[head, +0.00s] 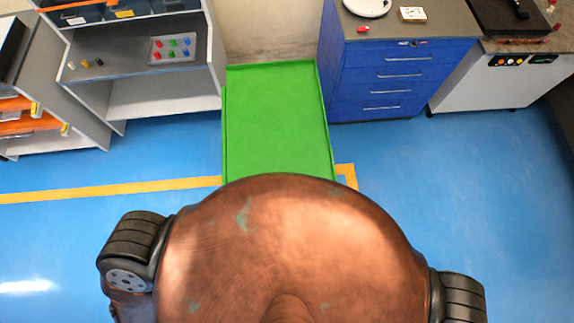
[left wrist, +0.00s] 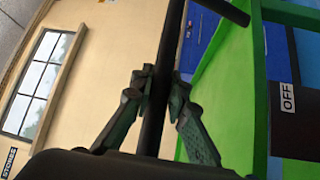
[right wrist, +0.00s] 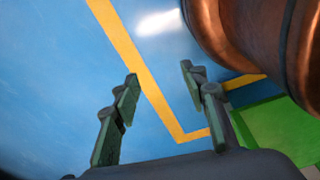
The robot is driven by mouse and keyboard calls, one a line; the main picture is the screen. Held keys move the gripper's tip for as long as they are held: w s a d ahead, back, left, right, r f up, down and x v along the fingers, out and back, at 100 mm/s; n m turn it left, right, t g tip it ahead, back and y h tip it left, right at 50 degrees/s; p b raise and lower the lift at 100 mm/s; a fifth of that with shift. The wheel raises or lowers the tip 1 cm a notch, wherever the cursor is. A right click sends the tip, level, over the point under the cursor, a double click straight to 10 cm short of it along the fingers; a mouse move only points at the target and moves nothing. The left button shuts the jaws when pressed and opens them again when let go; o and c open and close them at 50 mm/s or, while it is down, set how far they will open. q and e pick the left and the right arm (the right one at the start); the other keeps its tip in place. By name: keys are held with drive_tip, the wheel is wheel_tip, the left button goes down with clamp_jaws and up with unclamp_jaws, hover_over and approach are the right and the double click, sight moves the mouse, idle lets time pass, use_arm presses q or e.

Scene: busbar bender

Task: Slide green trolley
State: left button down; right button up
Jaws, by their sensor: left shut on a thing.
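The green trolley (head: 275,120) stands on the blue floor between a grey shelf unit and a blue cabinet in the head view. Its near end is hidden behind my copper body. Part of it shows at the lower right in the right wrist view (right wrist: 285,130). In the left wrist view my left gripper (left wrist: 161,76) is shut on a dark handle bar (left wrist: 171,35) beside a green surface; where the bar joins is not clear. My right gripper (right wrist: 160,76) is open and empty above the floor. Neither gripper shows in the head view.
The grey shelf unit (head: 150,90) stands close to the trolley's left, the blue drawer cabinet (head: 395,75) close to its right. A wall is behind it. A yellow floor line (head: 110,191) runs near its front end. The floor at left and right is clear.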

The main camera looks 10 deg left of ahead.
use_arm(q)
drive_tip(key=shift+s+a+f, duration=0.1)
drive_tip(key=c, duration=1.8)
unclamp_jaws()
drive_tip(key=shift+c, duration=0.2)
use_arm(e)
drive_tip(key=shift+s+d, duration=0.1)
drive_tip(key=shift+s, duration=0.55)
use_arm(q)
drive_tip(key=v, duration=1.2)
